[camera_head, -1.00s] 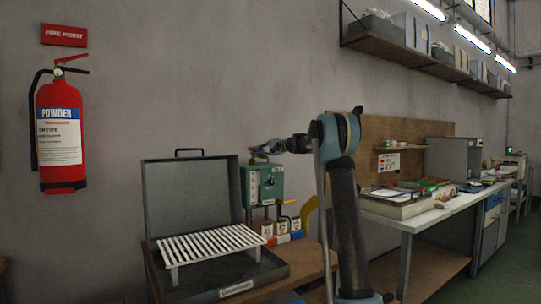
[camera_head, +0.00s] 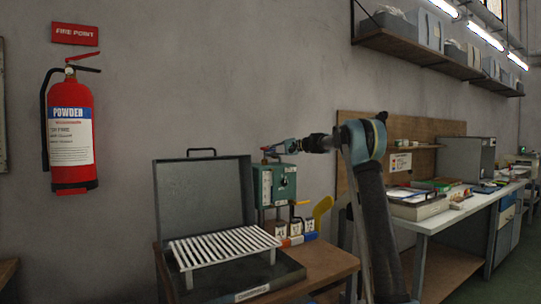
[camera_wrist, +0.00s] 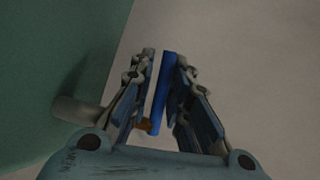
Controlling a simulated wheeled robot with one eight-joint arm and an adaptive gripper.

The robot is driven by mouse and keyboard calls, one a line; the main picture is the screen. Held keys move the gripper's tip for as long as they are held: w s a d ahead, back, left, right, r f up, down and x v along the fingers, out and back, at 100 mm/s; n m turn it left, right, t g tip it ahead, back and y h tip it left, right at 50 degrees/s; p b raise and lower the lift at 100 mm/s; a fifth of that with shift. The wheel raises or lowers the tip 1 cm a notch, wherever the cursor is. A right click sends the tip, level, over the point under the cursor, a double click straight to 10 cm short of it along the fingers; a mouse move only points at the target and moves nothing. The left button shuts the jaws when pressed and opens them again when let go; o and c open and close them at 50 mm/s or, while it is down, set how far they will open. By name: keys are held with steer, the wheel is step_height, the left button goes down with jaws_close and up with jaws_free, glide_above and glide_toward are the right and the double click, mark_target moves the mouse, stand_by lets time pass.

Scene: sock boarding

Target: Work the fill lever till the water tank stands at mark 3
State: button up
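The water tank, a green box (camera_head: 284,183), stands behind the right end of the wire rack. A pale gauge panel (camera_head: 266,188) is on its front; its level and marks are too small to read. My gripper (camera_head: 272,151) is just above the tank top, beside a small red part. In the wrist view my gripper (camera_wrist: 165,65) has its fingers apart on either side of a blue bar (camera_wrist: 162,90) with a brownish end, which may be the lever. A narrow gap shows on the bar's left; contact on the right is unclear. A green surface (camera_wrist: 50,70) lies left.
An open grey case (camera_head: 203,190) with a white wire rack (camera_head: 225,245) stands on the wooden table (camera_head: 325,262). A yellow handle (camera_head: 322,207) and coloured labelled parts sit below and beside the tank. A fire extinguisher (camera_head: 71,130) hangs left; a workbench (camera_head: 430,218) stands right.

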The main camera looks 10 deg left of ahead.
steer(key=v, duration=1.2)
steer(key=shift+f, duration=0.1)
steer(key=shift+w, duration=0.1)
stand_by(0.6)
stand_by(3.8)
stand_by(1.2)
steer(key=shift+d, duration=0.25)
steer(key=w+v, duration=0.1)
steer(key=v, duration=0.4)
steer(key=shift+g, duration=0.3)
steer(key=x, duration=1.7)
steer(key=shift+s+a+r, duration=0.15)
steer(key=shift+s+r, duration=0.1)
steer(key=shift+s, duration=0.15)
